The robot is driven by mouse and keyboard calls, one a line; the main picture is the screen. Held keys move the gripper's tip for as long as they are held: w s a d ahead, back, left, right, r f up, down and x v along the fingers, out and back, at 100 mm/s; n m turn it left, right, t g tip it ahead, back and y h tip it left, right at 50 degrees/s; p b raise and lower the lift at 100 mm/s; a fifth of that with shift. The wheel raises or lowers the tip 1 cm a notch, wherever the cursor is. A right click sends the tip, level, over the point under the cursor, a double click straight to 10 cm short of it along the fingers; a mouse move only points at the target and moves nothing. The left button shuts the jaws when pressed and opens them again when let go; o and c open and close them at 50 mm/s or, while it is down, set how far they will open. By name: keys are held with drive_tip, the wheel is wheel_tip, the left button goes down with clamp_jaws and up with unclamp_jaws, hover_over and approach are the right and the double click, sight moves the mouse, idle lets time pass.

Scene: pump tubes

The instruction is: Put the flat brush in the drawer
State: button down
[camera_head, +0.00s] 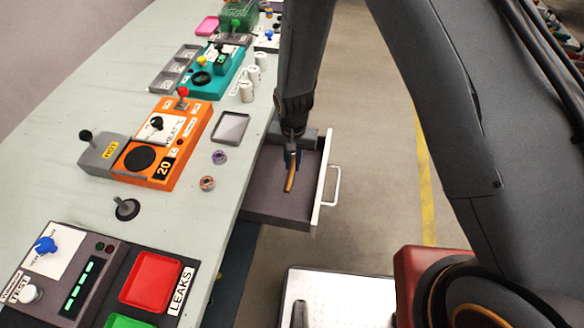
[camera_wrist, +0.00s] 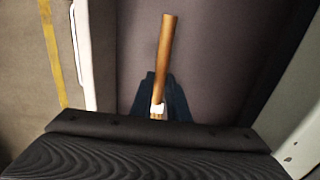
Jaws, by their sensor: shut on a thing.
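The flat brush shows its tan wooden handle (camera_head: 290,180) in the head view, just below my gripper (camera_head: 291,156). In the wrist view the handle (camera_wrist: 167,50) points up the picture, with a small pale part at its lower end between the dark fingers. My gripper is shut on the brush. The drawer (camera_head: 265,205) is pulled out from the bench, with a dark floor and a pale front. My gripper and the brush are over the drawer's inside; I cannot tell whether the brush touches the floor. The brush's head is hidden.
The drawer's handle (camera_head: 334,186) faces the open floor on the right. On the bench (camera_head: 60,190) stand an orange heating unit (camera_head: 190,135), a teal unit (camera_head: 213,75), a shallow grey tray (camera_head: 231,127) and a red tray (camera_head: 152,280) near the LEAKS label. Small rings lie near the bench edge.

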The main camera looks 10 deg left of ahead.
sight(293, 165)
drive_tip(key=shift+f, duration=1.75)
drive_tip(key=shift+f, duration=0.1)
drive_tip(key=c, duration=1.7)
unclamp_jaws()
